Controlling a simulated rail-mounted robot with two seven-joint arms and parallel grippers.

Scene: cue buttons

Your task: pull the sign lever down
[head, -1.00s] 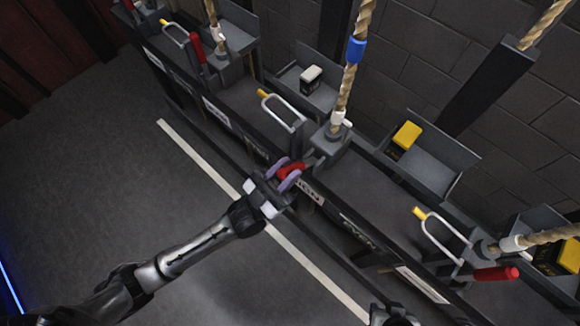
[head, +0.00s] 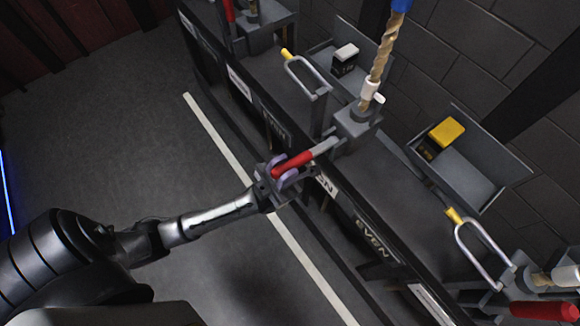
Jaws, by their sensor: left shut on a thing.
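The sign lever (head: 294,163) has a red grip on a grey arm that reaches out from a grey bracket (head: 353,122) at the rail's front edge. It points outward, to the left and slightly down in the picture. My left gripper (head: 278,170) is shut around the outer part of the red grip, its pale purple fingers on either side. The white label (head: 326,184) below the lever is partly covered, and only its last letters show. My right gripper is out of view.
A neighbouring lever's red handle (head: 545,311) sticks out at lower right; another (head: 228,10) stands at upper left. A rope (head: 384,50) rises behind the sign lever. A yellow-topped block (head: 446,131) sits in a grey tray (head: 490,185). The floor at left is clear.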

